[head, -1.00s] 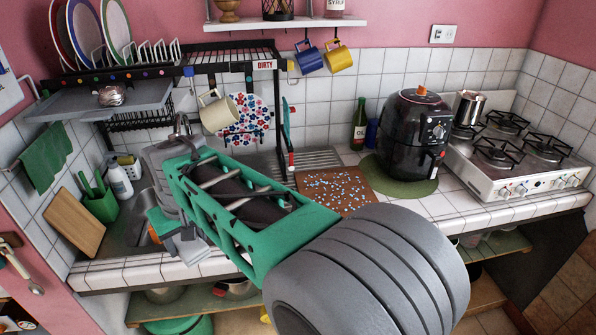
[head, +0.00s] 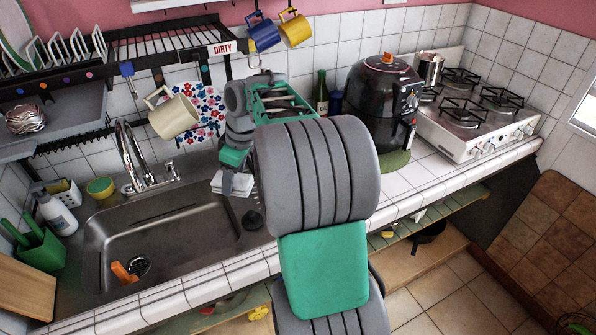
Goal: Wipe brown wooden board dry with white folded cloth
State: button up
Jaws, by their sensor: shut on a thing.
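My gripper (head: 228,178) points down just right of the sink, shut on the white folded cloth (head: 240,185). The cloth shows as a small white stack at the fingertips. I cannot tell whether it touches the surface below. The brown wooden board is hidden behind my arm now; a second earlier it lay flat on the counter right of the sink, covered with pale blue drops.
The sink (head: 165,240) holds an orange-handled brush. A black air fryer (head: 383,100) and a white gas stove (head: 480,125) stand to the right. A cream mug (head: 174,117) hangs from the rack near my gripper. A pale board (head: 25,290) stands at far left.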

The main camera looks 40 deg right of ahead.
jog(key=s+d+f+n, duration=0.2)
jog(key=s+d+n, duration=0.1)
jog(key=d, duration=0.5)
jog(key=s+d+f+n+g+y, duration=0.1)
jog(key=s+d+f+n, duration=0.2)
jog(key=d, duration=0.5)
jog(key=shift+s+d, duration=0.2)
jog(key=shift+d, duration=0.1)
notch_tip(320, 180, down, 6)
jog(key=b, duration=0.5)
jog(key=shift+r, duration=0.2)
jog(key=shift+f+b, duration=0.95)
jog(key=shift+f, duration=0.1)
jog(key=shift+r, duration=0.1)
